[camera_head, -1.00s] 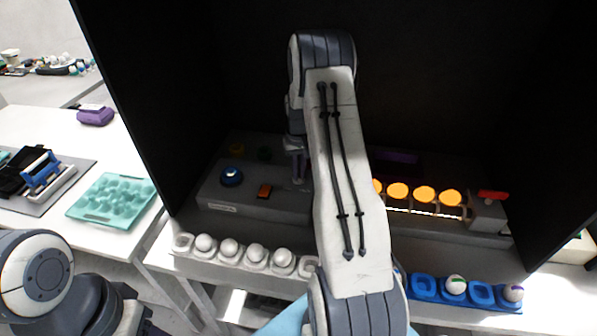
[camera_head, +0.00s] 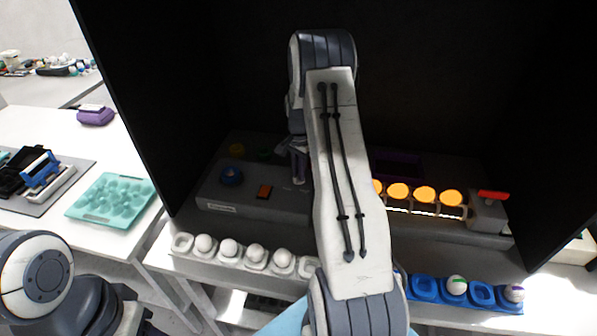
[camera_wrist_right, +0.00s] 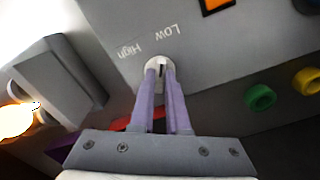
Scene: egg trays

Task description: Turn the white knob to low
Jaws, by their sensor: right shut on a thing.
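The white knob (camera_wrist_right: 153,64) sits on the grey control panel (camera_wrist_right: 205,75), in the right wrist view. My right gripper (camera_wrist_right: 163,78) has its purple fingers shut on it. The printed words High (camera_wrist_right: 130,50) and Low (camera_wrist_right: 163,32) are beside the knob. A dark mark on the knob runs roughly up and down in this view; the fingers partly cover the knob, so its exact setting is unclear. In the head view my right gripper (camera_head: 299,172) is at the panel (camera_head: 255,207), and the knob is not clearly visible. My left gripper is out of view.
Glowing orange lamps (camera_head: 425,194) stand right. A white egg tray (camera_head: 183,244) and blue egg tray (camera_head: 424,290) lie in front.

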